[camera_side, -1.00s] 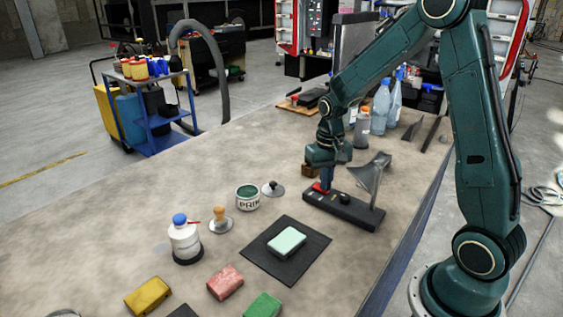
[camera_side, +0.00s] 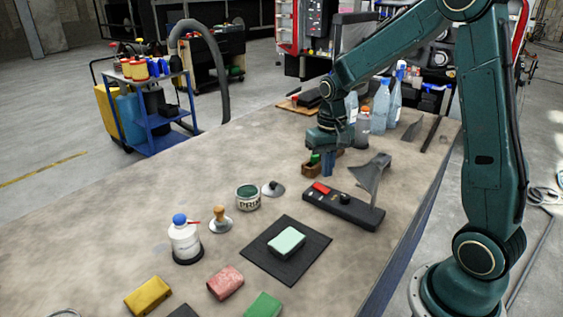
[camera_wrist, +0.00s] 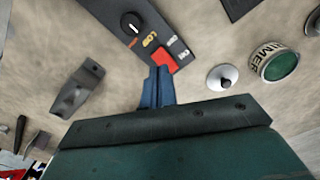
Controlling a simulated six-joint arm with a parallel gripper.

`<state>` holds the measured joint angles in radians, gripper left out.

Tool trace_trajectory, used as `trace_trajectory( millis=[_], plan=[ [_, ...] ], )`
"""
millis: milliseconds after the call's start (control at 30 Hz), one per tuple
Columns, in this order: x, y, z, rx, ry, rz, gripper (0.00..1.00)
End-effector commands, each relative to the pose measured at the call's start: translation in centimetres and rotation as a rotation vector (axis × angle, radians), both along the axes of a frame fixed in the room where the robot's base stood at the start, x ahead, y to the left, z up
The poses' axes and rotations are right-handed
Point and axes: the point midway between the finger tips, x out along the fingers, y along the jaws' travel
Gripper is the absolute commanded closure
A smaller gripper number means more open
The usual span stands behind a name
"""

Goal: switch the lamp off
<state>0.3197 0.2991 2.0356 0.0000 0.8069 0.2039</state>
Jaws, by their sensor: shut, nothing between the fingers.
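A red rocker switch (camera_side: 321,188) and a black knob (camera_side: 345,199) sit on the base. In the wrist view the red switch (camera_wrist: 167,60) and the knob (camera_wrist: 131,24) show on the base, with lettering beside them. My gripper (camera_side: 327,169), with blue fingers, is shut and empty, above and behind the switch and apart from it. The finger pair (camera_wrist: 157,88) shows just below the switch in the wrist view. I cannot tell whether the lamp is lit.
A paint tin (camera_side: 248,198) and a small round-knobbed lid (camera_side: 273,188) stand left of the base. A pale green sponge (camera_side: 287,241) lies on a black mat (camera_side: 262,262) in front. A small wooden box (camera_side: 312,169) and several bottles (camera_side: 381,102) are behind.

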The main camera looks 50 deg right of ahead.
Motion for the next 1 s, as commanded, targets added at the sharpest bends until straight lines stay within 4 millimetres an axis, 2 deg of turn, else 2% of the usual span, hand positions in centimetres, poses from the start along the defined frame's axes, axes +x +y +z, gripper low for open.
trace_trajectory(
  millis=[400,1000],
  plan=[
    [0.0,0.0,2.3,-0.001,-0.002,0.0,1.0],
    [-0.2,0.3,3.2,-0.003,-0.009,0.009,1.0]
  ],
)
